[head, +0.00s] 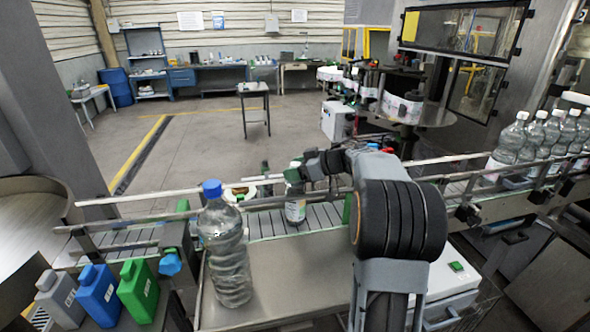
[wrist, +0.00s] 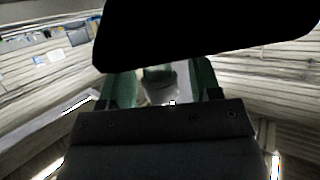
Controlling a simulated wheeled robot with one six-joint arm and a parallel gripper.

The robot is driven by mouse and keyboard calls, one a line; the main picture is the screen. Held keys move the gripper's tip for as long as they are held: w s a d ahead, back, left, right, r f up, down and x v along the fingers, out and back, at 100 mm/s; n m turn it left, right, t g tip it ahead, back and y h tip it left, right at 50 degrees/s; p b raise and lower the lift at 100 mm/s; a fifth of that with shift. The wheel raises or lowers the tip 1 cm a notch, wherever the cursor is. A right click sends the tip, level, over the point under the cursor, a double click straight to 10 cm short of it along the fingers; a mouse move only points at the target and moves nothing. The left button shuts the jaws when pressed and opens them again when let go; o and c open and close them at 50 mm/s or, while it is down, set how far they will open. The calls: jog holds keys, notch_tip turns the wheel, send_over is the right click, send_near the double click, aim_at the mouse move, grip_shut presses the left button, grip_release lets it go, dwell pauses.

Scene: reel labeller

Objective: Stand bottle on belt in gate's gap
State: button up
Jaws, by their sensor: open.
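A small bottle (head: 296,209) with a pale body and dark label stands upright on the slatted belt (head: 265,225) in the head view. My gripper (head: 297,172) reaches in from the right at its upper part. In the wrist view the green fingers of my gripper (wrist: 163,82) are apart, with the bottle's pale body (wrist: 160,95) and green top between them. I cannot tell whether either finger touches it. Green blocks (head: 183,206) stand along the belt; I cannot make out clearly which pieces form the gate.
A large clear bottle (head: 226,255) with a blue cap stands on the metal table (head: 290,285) in front of the belt. Blue, grey and green jugs (head: 138,290) are at front left. Several clear bottles (head: 510,140) stand at right. Rails (head: 130,198) flank the belt.

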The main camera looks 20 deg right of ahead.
jog(key=b+v, duration=0.2)
jog(key=v, duration=1)
jog(key=w+a+r+m+t+h, duration=0.4)
jog(key=a+r+m+t+h, duration=0.15)
jog(key=r+t+h, duration=0.3)
jog(key=s+a+f+m+g, duration=0.1)
jog(key=s+a+f+g, duration=0.3)
jog(key=s+f, duration=0.3)
jog(key=s+a+f+m+g, duration=0.1)
jog(key=s+a+f+g, duration=0.3)
jog(key=s+f, duration=0.3)
jog(key=s+a+f+m+g+h, duration=0.1)
jog(key=s+a+f+g, duration=0.4)
jog(key=s+f, duration=0.3)
jog(key=shift+s+a, duration=0.55)
jog(key=shift+s, duration=0.05)
jog(key=shift+m, duration=0.35)
